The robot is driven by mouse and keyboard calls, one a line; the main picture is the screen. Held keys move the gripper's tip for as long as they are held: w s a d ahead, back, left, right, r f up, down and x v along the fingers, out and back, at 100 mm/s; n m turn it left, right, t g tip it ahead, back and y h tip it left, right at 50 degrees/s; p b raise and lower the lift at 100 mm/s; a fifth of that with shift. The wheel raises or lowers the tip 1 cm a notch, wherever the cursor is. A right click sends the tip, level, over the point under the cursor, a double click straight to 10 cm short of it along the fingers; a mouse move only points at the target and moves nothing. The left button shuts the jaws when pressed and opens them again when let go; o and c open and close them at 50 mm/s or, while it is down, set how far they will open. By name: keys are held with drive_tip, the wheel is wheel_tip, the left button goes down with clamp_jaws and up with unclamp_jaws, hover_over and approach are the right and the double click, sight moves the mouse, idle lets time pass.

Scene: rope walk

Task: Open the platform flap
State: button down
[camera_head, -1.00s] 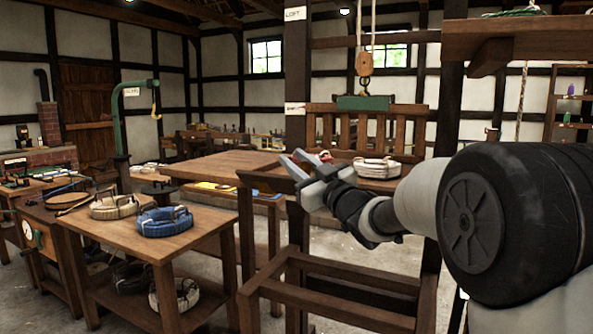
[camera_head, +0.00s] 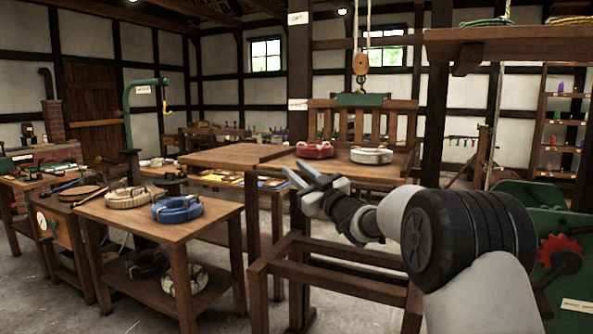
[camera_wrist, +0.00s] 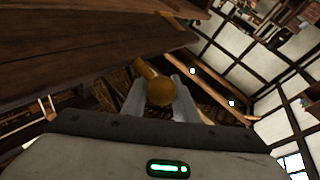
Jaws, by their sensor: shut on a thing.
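The wooden platform (camera_head: 345,171) stands behind my gripper, with a red rope coil (camera_head: 316,150) and a pale rope coil (camera_head: 372,155) on it. I cannot tell for sure which board is its flap or how far it is open. My gripper (camera_head: 293,171) is at the platform's near left edge. In the wrist view my gripper (camera_wrist: 160,106) is shut on a round brass-coloured knob (camera_wrist: 160,92), one finger on each side. A broad dark wooden board (camera_wrist: 85,45) lies just beyond the knob, at upper left. The knob is not clear in the head view.
A table (camera_head: 200,222) with a blue coil (camera_head: 177,208) and a pale coil (camera_head: 129,197) stands at left. A wooden frame (camera_head: 335,257) is below my arm. A pulley block (camera_head: 361,64) hangs over the platform. A green machine (camera_head: 520,197) stands at right.

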drive_tip(key=shift+s+a+f, duration=0.1)
drive_tip(key=shift+s+a, duration=0.3)
drive_tip(key=shift+a, duration=0.2)
drive_tip(key=shift+y, duration=0.3)
drive_tip(key=c, duration=1.9)
unclamp_jaws()
drive_tip(key=o, duration=0.5)
drive_tip(key=shift+s+a, duration=0.15)
drive_tip(key=shift+s, duration=0.1)
drive_tip(key=shift+c, duration=0.2)
drive_tip(key=v, duration=1.7)
drive_tip(key=shift+d+p, duration=0.35)
drive_tip(key=shift+d, duration=0.05)
drive_tip(key=shift+s, duration=0.1)
